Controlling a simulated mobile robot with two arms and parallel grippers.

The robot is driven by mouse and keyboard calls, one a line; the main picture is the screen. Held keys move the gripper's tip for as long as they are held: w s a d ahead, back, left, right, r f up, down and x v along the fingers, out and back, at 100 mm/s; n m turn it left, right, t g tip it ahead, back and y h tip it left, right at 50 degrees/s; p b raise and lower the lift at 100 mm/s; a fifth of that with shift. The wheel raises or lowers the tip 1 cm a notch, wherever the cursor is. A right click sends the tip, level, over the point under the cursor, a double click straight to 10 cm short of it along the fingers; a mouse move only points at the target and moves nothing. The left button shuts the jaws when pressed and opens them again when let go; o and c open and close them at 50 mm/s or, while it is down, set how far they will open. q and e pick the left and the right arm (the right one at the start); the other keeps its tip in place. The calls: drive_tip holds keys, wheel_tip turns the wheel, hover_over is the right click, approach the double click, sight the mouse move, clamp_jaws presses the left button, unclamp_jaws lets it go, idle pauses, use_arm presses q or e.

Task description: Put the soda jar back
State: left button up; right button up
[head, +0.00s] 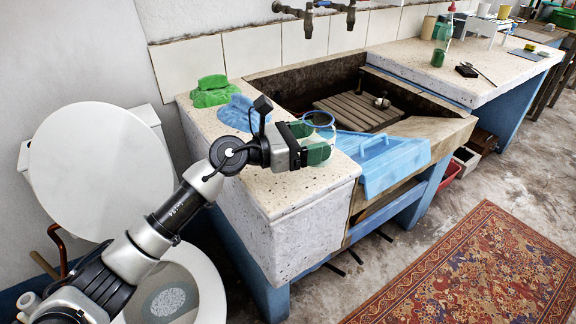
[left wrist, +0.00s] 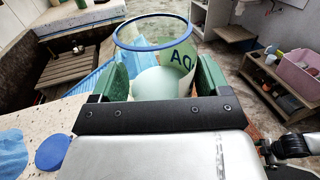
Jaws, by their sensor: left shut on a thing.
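The soda jar is a clear jar (left wrist: 165,70) with a blue rim, dark letters on its side and something pale inside. It sits between the green finger pads of my left gripper (left wrist: 165,82), which is shut on it. In the head view the left gripper (head: 312,142) holds the jar above the near end of the speckled stone counter (head: 290,190). There the jar's blue rim (head: 320,118) shows, and the pads hide part of its body. I cannot tell the gap beneath it. My right gripper is not in the head view.
A blue washboard (head: 390,160) leans over the trough edge to the right. The trough (head: 310,88) holds a slatted wooden rack (head: 358,110). Bottles and tools stand on the far counter (head: 440,62).

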use_arm(q)
drive_tip(key=a+f, duration=0.1)
drive_tip(key=w+a+f, duration=0.1)
drive_tip(key=a, duration=0.1)
drive_tip(key=w+a+f, duration=0.1)
drive_tip(key=shift+w+a+b, duration=0.15)
drive_tip(key=shift+a+b, duration=0.05)
drive_tip(key=shift+b, duration=0.2)
wheel_tip(320, 180, down, 4)
drive_tip(key=shift+r+b, duration=0.1)
drive_tip(key=shift+b, duration=0.2)
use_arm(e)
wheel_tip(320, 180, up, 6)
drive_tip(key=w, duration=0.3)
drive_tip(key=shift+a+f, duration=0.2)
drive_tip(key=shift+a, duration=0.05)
use_arm(q)
drive_tip(key=shift+f, duration=0.2)
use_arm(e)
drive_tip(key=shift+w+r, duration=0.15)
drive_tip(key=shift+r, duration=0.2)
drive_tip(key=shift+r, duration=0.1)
use_arm(q)
drive_tip(key=o, duration=1.1)
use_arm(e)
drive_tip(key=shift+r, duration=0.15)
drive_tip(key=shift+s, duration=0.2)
